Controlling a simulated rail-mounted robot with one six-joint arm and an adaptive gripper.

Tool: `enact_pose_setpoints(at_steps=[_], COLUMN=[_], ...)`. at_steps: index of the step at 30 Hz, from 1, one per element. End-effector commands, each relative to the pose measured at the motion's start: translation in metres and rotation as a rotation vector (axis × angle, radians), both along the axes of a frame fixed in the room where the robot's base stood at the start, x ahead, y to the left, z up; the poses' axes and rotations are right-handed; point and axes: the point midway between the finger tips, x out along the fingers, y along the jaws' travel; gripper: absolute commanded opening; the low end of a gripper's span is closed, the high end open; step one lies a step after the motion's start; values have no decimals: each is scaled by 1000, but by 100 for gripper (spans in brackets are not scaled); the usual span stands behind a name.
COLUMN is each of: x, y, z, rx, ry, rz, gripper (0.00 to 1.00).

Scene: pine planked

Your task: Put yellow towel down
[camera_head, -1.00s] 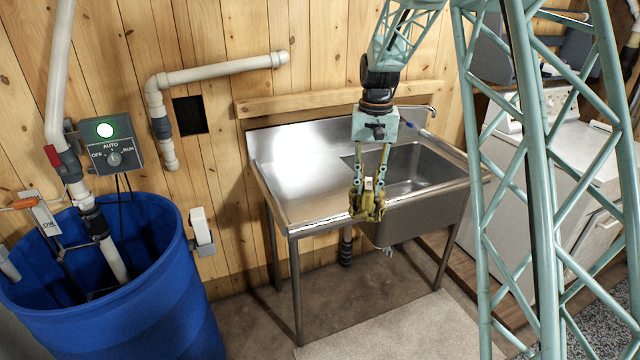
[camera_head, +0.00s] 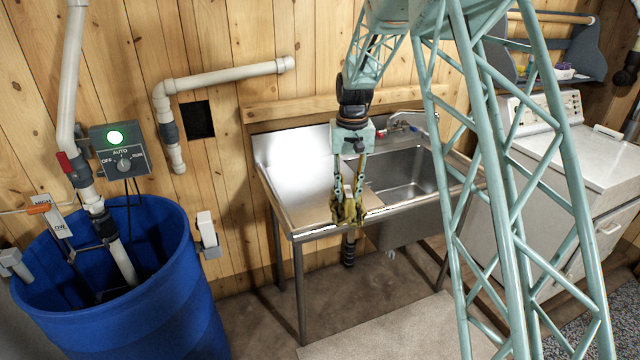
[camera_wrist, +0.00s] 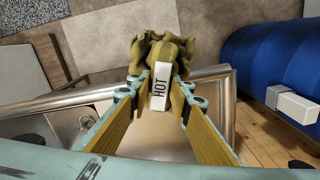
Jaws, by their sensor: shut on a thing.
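The yellow towel (camera_head: 347,211) is bunched up between the fingertips of my gripper (camera_head: 348,192). In the head view it hangs by the front edge of the steel sink unit (camera_head: 290,205), near where the flat drainboard meets the basin. In the wrist view the crumpled olive-yellow towel (camera_wrist: 160,52) sits at the ends of my gripper's fingers (camera_wrist: 160,92). It appears beyond the sink's front rim, over the floor. A white tag marked "HOT" (camera_wrist: 160,85) shows between the fingers. My gripper is shut on the towel.
The drainboard is bare at the left of the basin (camera_head: 405,175). A blue barrel (camera_head: 175,290) stands at left, below a control box (camera_head: 122,150). A white appliance (camera_head: 570,165) stands at right. A pale mat (camera_head: 400,325) lies on the floor.

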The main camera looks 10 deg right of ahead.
Motion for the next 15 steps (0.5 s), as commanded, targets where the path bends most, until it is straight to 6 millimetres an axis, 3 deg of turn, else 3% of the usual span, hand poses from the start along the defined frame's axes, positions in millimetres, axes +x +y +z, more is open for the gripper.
enact_pose_setpoints(at_steps=[9,15], x=[28,37], y=[62,91], z=[-20,-33], rx=[0,0], ry=[0,1], rz=[187,275], gripper=[0,0])
